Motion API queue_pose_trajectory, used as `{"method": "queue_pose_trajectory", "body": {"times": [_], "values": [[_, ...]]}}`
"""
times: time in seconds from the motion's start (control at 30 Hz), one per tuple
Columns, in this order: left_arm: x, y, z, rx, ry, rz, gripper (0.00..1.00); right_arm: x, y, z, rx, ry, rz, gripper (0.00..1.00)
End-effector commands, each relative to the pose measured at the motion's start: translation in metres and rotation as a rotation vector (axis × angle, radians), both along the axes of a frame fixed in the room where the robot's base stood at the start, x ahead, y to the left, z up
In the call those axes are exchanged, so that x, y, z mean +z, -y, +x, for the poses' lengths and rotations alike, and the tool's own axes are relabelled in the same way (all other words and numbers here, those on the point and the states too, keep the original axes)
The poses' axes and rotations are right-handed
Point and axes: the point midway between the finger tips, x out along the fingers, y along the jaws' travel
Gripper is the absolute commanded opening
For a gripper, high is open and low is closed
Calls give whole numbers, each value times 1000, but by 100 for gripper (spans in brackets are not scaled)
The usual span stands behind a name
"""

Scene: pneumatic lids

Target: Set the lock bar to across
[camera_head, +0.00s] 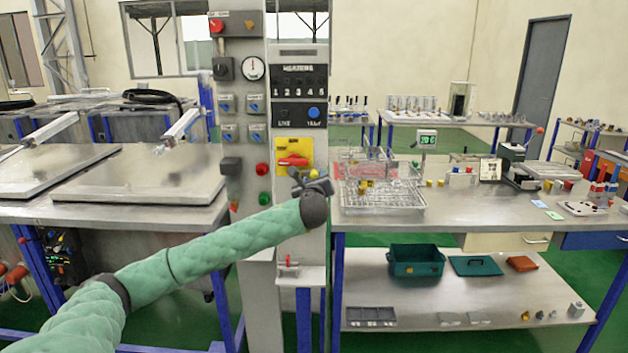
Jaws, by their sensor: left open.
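A tall grey control column stands at the centre. On it is a yellow plate (306,150) with a red handle (292,161) lying roughly level across it. I cannot tell for sure which part is the lock bar. A small red-handled fitting (288,261) sits on a little ledge lower on the column. My left arm reaches in from the lower left. My left gripper (312,182) is open, just below the yellow plate and close to the red handle. I see nothing held in it, and its wrist hides part of the column. My right gripper is out of view.
Two flat metal lids (140,188) lie at the left with grey cylinders above them. The column carries a gauge (252,68), blue switches and red and green buttons. At the right, a workbench (470,215) holds a wire basket (384,197) and small parts.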

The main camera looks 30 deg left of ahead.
Motion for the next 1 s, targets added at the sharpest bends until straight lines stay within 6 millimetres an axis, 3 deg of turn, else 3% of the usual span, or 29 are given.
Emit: {"method": "queue_pose_trajectory", "body": {"times": [0.03,0.2,0.27,0.6,0.83,1.0], "values": [[0,0,0,0,0,0,42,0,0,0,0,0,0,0],[0,0,0,0,0,0,9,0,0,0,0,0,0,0],[0,0,0,0,0,0,0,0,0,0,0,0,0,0],[-1,-10,-6,1,-2,1,0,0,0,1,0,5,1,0],[-1,-24,-15,1,-2,0,0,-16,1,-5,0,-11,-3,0],[-1,-24,-14,1,-1,-1,0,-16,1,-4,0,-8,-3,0]]}}
